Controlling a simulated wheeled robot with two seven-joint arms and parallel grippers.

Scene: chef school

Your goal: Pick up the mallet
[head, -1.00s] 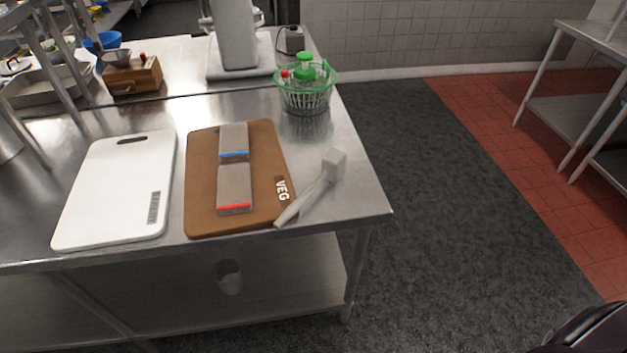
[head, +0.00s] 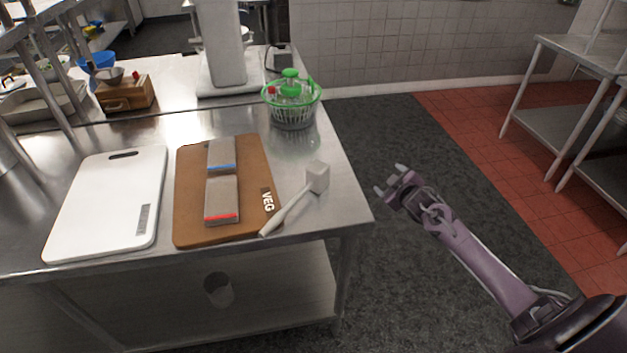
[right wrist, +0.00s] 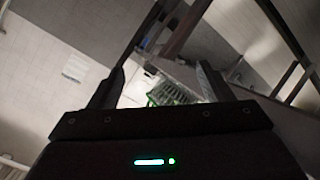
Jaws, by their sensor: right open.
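The mallet (head: 297,199) is pale grey with a block head and a straight handle. It lies near the right edge of the steel table in the head view, with its head toward the back and its handle end by the brown board's front right corner. My right gripper (head: 388,182) is open and empty, to the right of the mallet and out past the table's edge over the floor. In the right wrist view its two fingers (right wrist: 158,88) stand apart with nothing between them. The mallet cannot be made out there. My left gripper is not in view.
The brown board (head: 190,215) marked VEG holds two grey blocks (head: 221,195). A white board (head: 100,205) lies to its left. A green basket (head: 291,103) stands behind the mallet. The steel table (head: 345,195) has bare room right of the mallet.

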